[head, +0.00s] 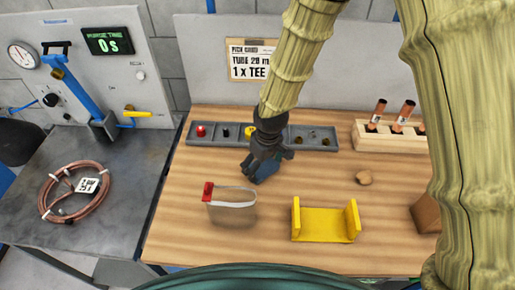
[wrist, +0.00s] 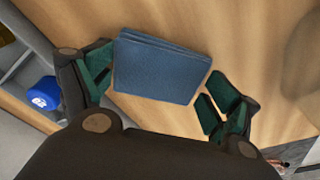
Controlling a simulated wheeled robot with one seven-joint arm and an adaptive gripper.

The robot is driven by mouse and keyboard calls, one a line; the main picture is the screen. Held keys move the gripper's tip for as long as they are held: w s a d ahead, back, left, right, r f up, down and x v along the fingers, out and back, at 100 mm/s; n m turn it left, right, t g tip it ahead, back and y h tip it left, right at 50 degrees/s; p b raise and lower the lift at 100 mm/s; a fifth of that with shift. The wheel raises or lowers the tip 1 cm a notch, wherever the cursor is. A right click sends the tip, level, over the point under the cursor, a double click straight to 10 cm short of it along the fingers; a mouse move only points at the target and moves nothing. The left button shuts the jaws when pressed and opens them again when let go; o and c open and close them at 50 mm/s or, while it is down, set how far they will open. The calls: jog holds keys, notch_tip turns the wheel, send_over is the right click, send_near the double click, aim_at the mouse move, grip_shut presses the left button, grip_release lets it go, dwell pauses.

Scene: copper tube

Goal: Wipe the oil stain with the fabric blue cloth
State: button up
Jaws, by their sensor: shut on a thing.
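My gripper (head: 266,165) is over the middle of the wooden bench, below the grey parts tray. It is shut on the folded blue cloth (head: 262,172), which shows only partly under the fingers. In the wrist view the cloth (wrist: 160,66) is a flat, layered rectangle lying between the two green-padded fingers (wrist: 160,90). I cannot tell whether the cloth touches the bench. A darker patch (wrist: 305,55) shows on the wood at the right of the wrist view; I cannot tell whether it is the oil stain or a shadow.
A pouch with a red clip (head: 231,207) and a yellow bracket (head: 324,222) stand in front. The parts tray (head: 315,141) and a wooden rack with copper tubes (head: 380,143) are behind. A small tan lump (head: 364,178) lies right. A copper coil (head: 70,208) is on the left table.

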jog(key=shift+d, duration=0.85)
jog(key=shift+f+b, duration=0.15)
jog(key=shift+b, duration=0.25)
jog(key=shift+a+r, duration=0.2)
jog(key=shift+a, duration=0.1)
jog(key=shift+a+r+p, duration=0.1)
jog(key=shift+a+p, duration=0.35)
jog(key=shift+a, duration=1.15)
jog(key=shift+r+p, duration=2.8)
jog(key=shift+r, duration=1.1)
